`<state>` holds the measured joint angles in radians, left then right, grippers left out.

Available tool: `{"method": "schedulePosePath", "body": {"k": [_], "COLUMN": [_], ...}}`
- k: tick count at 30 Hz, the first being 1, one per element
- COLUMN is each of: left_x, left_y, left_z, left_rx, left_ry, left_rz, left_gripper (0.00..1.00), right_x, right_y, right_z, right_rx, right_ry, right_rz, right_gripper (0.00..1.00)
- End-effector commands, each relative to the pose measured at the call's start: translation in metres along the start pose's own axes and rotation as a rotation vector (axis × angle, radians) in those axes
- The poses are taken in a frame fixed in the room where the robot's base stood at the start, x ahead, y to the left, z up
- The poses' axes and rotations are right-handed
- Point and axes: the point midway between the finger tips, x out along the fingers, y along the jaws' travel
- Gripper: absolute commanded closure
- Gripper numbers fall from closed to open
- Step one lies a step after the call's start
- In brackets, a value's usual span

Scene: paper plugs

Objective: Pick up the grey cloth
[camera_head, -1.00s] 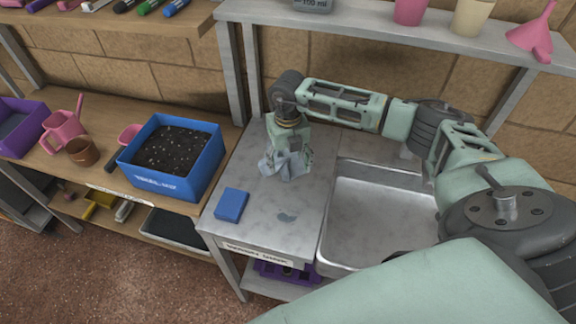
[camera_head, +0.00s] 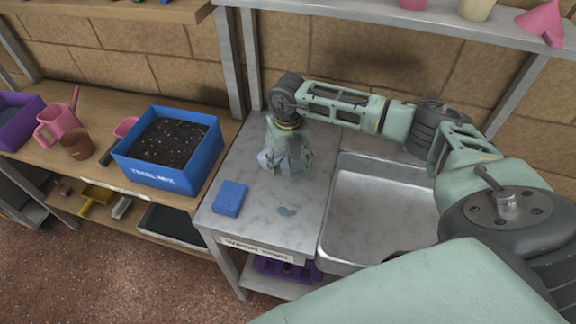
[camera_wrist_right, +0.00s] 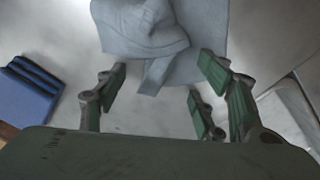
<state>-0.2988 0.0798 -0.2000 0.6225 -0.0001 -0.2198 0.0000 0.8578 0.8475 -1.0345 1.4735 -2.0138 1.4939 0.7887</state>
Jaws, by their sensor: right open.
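The grey cloth (camera_head: 270,161) lies crumpled on the metal bench top, left of the sink. It also shows in the right wrist view (camera_wrist_right: 165,35), at the top, with a loose end hanging toward the fingers. My right gripper (camera_head: 290,160) points down over the cloth and hides part of it. In the wrist view my right gripper (camera_wrist_right: 165,95) has its green-padded fingers spread apart, with the cloth's loose end reaching between them. I cannot tell whether any finger touches it. My left gripper is not in view.
A blue sponge (camera_head: 229,198) lies on the bench top, left and in front of the cloth. A wet patch (camera_head: 288,210) is near the front edge. The metal sink (camera_head: 378,215) is to the right. A blue soil box (camera_head: 160,172) stands on the wooden bench at left.

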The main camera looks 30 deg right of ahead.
Motion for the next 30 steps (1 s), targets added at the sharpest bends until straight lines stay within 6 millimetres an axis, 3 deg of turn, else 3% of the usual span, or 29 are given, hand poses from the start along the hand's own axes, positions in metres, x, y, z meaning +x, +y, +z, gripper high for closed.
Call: {"method": "schedulePosePath", "body": {"k": [30], "left_x": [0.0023], "left_y": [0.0], "left_z": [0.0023], "left_rx": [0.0], "left_ry": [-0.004], "left_rz": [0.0], "left_gripper": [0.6], "right_x": [0.0062], "right_y": [0.0006], "right_z": [-0.003], "right_rx": [-0.002], "right_ry": [0.008], "right_rz": [0.0], "right_gripper": [0.79]}}
